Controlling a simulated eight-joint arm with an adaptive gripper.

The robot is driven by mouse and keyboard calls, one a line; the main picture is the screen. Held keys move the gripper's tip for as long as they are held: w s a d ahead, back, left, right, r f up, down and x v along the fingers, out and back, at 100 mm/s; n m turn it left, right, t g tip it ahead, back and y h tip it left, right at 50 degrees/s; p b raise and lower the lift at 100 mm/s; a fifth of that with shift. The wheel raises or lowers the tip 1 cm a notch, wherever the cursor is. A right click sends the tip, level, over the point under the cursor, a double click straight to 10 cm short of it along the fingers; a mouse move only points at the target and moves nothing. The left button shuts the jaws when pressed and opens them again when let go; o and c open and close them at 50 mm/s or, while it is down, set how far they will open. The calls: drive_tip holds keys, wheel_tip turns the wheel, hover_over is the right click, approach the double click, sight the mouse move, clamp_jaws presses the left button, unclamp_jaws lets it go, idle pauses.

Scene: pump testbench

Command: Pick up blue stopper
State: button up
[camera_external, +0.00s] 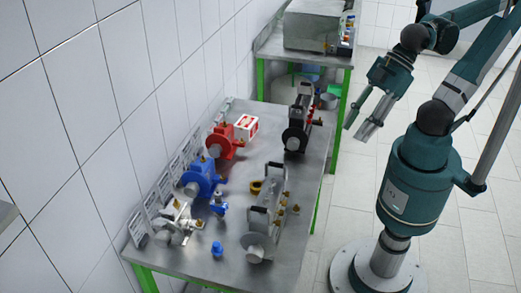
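A small blue stopper (217,249) stands on the near part of the steel testbench table (200,268), in front of the pumps. My gripper (361,131) hangs in the air to the right of the table, at the height of its far half, well apart from the stopper. Its two fingers point down and to the left. No object shows at the fingertips.
A blue pump (202,180), a red pump (222,140), a black pump (297,125) and a grey pump (265,215) stand on the table. A red-and-white box (246,126) lies farther back. A tiled wall borders the left side. A second table holds a metal box (313,25).

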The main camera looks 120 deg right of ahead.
drive_tip(key=w+d+r+n+g+p, duration=0.1)
drive_tip(key=w+r+n, duration=0.2)
drive_tip(key=w, duration=0.3)
drive_tip(key=w+r+n+g, duration=0.1)
drive_tip(key=w+r+n, duration=0.1)
drive_tip(key=w+r, duration=0.25)
drive_tip(key=n+g+h+p, duration=0.3)
drive_tip(key=n+g, duration=0.2)
drive_tip(key=n, duration=0.8)
hover_over(218, 244)
drive_tip(key=a, duration=0.2)
wheel_tip(218, 244, down, 8)
drive_tip(key=r, duration=0.1)
wheel_tip(218, 244, down, 24)
drive_tip(key=shift+d, duration=0.2)
drive_tip(key=shift+x, duration=1.2)
